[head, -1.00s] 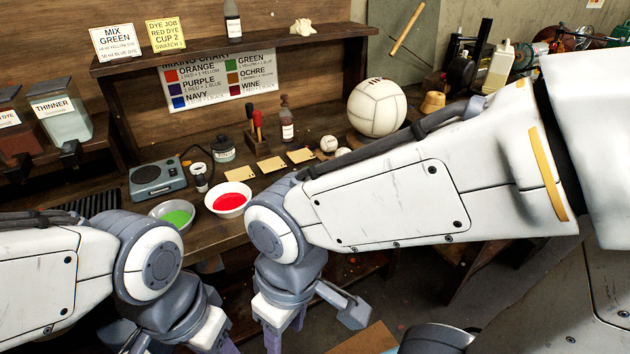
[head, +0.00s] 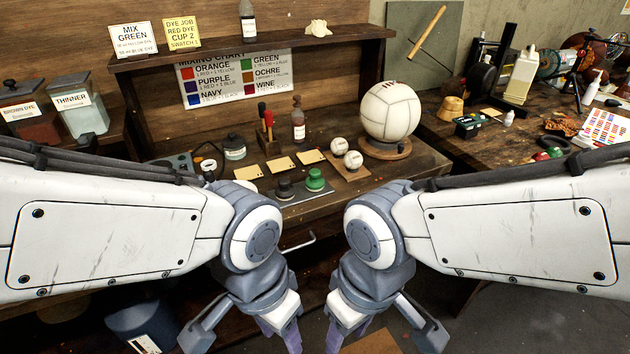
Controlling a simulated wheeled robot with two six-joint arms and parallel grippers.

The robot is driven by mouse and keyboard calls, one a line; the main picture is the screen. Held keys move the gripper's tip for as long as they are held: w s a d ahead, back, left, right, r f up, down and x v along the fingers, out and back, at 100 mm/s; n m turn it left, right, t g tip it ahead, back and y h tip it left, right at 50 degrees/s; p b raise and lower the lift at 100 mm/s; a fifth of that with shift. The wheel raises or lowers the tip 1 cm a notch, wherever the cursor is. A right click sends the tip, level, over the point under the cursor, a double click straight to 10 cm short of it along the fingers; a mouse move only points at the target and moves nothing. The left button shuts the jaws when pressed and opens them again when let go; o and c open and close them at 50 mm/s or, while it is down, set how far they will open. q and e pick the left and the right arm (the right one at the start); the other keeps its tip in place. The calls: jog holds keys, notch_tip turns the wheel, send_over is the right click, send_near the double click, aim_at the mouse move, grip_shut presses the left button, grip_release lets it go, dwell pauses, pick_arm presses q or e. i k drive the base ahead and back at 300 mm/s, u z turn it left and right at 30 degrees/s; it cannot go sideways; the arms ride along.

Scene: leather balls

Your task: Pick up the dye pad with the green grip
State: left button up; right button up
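The dye pad with the green grip (head: 315,180) stands upright on a flat grey plate (head: 302,196) near the front edge of the workbench. A similar pad with a dark grip (head: 284,188) stands just left of it. My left gripper (head: 280,338) and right gripper (head: 347,338) hang side by side in front of the bench, below and apart from the pads. Their fingers point down and the tips run out of the bottom of the view, so their opening is unclear. Nothing shows held in either.
Swatch cards (head: 282,163) and small white balls (head: 353,160) lie behind the pads. A large white ball (head: 390,111) sits on a round stand to the right. A drawer handle (head: 300,242) sticks out of the bench front. My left forearm hides the bench's left part.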

aim_at(314, 183)
jog(key=z, duration=0.45)
jog(key=i, duration=0.95)
jog(key=u, duration=0.05)
